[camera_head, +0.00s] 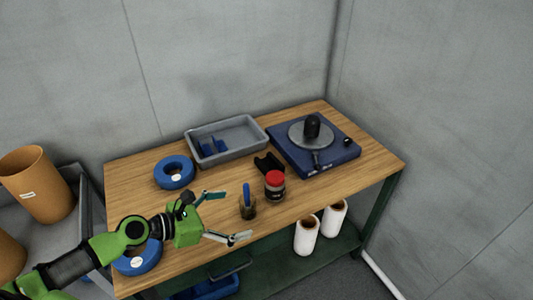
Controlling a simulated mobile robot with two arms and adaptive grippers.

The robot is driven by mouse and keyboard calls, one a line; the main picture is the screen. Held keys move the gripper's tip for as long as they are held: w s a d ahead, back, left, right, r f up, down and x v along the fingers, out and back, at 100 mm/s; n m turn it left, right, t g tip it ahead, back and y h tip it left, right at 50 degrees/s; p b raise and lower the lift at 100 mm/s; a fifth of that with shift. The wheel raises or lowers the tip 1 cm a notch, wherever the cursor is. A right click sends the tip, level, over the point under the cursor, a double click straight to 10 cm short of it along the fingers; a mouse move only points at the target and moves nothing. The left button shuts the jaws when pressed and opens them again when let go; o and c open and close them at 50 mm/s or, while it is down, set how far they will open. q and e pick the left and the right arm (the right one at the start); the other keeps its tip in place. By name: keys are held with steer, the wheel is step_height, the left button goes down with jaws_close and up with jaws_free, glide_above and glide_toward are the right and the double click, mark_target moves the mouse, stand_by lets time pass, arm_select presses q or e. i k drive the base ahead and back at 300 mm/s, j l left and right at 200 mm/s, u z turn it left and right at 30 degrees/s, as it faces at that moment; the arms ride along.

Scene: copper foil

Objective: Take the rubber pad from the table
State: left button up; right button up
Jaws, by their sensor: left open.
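My left gripper (226,216) reaches in from the left over the table's front part. Its two fingers are spread wide with nothing between them, and they point toward a small cup (248,208) holding a blue-handled tool. The black piece is beyond the fingertips, farther back and to the right. My right gripper is not in view.
A grey tray (256,128) with blue items, a blue turntable-like device (345,152) and blue rings (174,172) are around. White rolls (305,235) stand on the lower shelf.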

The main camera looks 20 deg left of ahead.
mark_target(270, 162)
steer(key=i+j, duration=0.55)
steer(key=i, duration=0.25)
